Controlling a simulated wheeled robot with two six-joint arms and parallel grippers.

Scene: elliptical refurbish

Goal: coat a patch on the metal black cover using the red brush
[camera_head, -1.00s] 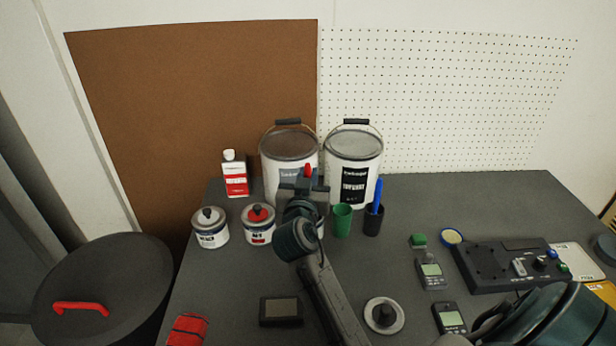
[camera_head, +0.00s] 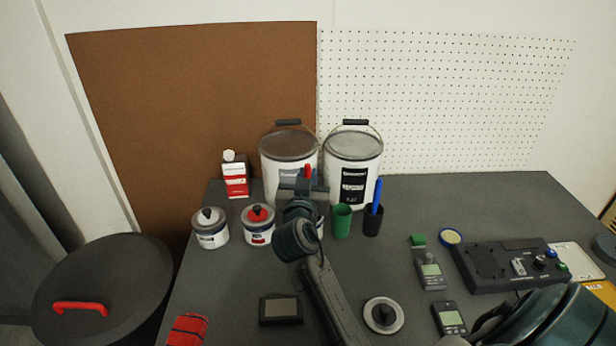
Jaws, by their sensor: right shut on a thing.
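My right gripper (camera_head: 305,186) is over the far middle of the grey table, in front of the two large paint buckets. It is shut on a red-tipped thing, likely the red brush (camera_head: 308,170). Only its red top shows above the jaws; the rest is hidden by the gripper and arm. I cannot surely tell which thing is the metal black cover. A large round black lid with a red handle (camera_head: 70,277) is at lower left, apart from the gripper. My left gripper is out of view.
Paint buckets (camera_head: 352,182) stand behind the gripper. Small cans (camera_head: 210,234) are on its left. A green cup (camera_head: 342,222) and a dark cup with a blue thing (camera_head: 373,222) are on its right. Meters and a black control box (camera_head: 490,268) fill the right side.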

